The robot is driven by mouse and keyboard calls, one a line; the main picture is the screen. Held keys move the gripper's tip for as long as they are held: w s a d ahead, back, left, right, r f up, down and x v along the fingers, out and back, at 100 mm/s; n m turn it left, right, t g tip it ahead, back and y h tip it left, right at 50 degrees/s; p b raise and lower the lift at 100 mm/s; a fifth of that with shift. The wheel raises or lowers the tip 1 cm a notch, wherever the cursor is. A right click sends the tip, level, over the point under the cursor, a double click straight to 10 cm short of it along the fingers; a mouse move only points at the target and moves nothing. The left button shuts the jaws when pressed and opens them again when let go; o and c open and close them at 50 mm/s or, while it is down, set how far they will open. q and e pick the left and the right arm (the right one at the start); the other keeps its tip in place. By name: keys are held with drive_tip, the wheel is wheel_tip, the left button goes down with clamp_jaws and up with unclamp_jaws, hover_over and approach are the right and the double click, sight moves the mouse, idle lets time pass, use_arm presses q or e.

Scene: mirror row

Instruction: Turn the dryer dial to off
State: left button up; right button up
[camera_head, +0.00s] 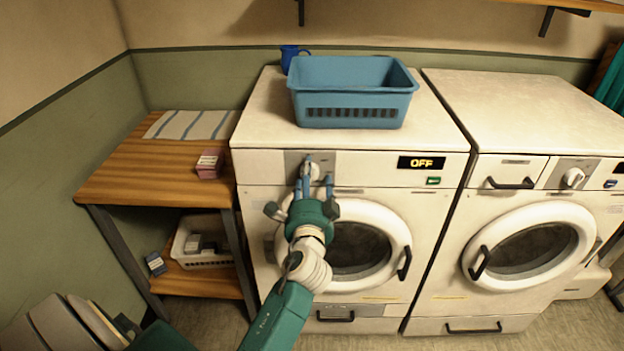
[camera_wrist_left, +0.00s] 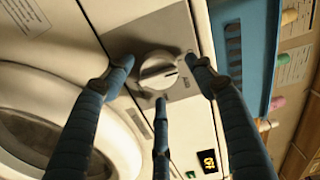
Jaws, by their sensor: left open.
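The dryer (camera_head: 262,167) is the white front-loading machine straight ahead, and its display (camera_head: 421,163) reads OFF. Its round white dial (camera_head: 311,171) sits on a grey panel at the upper left of the front. In the left wrist view, the dial (camera_wrist_left: 158,70) shows whole, with a dark pointer line toward its right side. My left gripper (camera_head: 313,179) is open in front of the dial. In the wrist view its three blue fingers are spread around the dial, with no clear contact. The display (camera_wrist_left: 208,161) also shows there. My right gripper is not in view.
A blue basket (camera_head: 353,105) and a blue mug (camera_head: 291,57) stand on the dryer. A second white machine (camera_head: 525,115) stands to the right. A wooden table (camera_head: 125,172) at left holds a striped cloth (camera_head: 190,125) and a pink box (camera_head: 209,164).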

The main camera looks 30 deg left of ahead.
use_arm(q)
drive_tip(key=v, duration=0.7)
drive_tip(key=shift+s+d, duration=0.2)
drive_tip(key=d+f+g+h, duration=0.15)
drive_tip(key=d+f, duration=0.25)
drive_tip(key=f, duration=0.6)
drive_tip(key=d+f+g+h, duration=0.1)
drive_tip(key=d+f+h, duration=0.2)
drive_tip(key=f, duration=0.8)
drive_tip(key=s+d+f+n+g+h, duration=0.1)
drive_tip(key=s+d+f+g+h, duration=0.3)
drive_tip(key=f, duration=0.7)
drive_tip(key=s+d+f+y, duration=0.1)
drive_tip(key=s+d+f, duration=0.1)
drive_tip(key=s+f, duration=0.65)
drive_tip(key=s+f+n+g+h, duration=0.2)
drive_tip(key=s+f+g, duration=0.2)
drive_tip(key=s+f, duration=0.95)
drive_tip(key=s+a+f+n+g, duration=0.1)
drive_tip(key=s+f, duration=0.4)
drive_tip(key=s, duration=0.5)
drive_tip(key=s+a+f+n+g, duration=0.2)
drive_tip(key=s+f+n+g, duration=0.1)
drive_tip(key=s, duration=0.7)
drive_tip(key=shift+s+f, duration=0.2)
drive_tip(key=shift+f, duration=0.7)
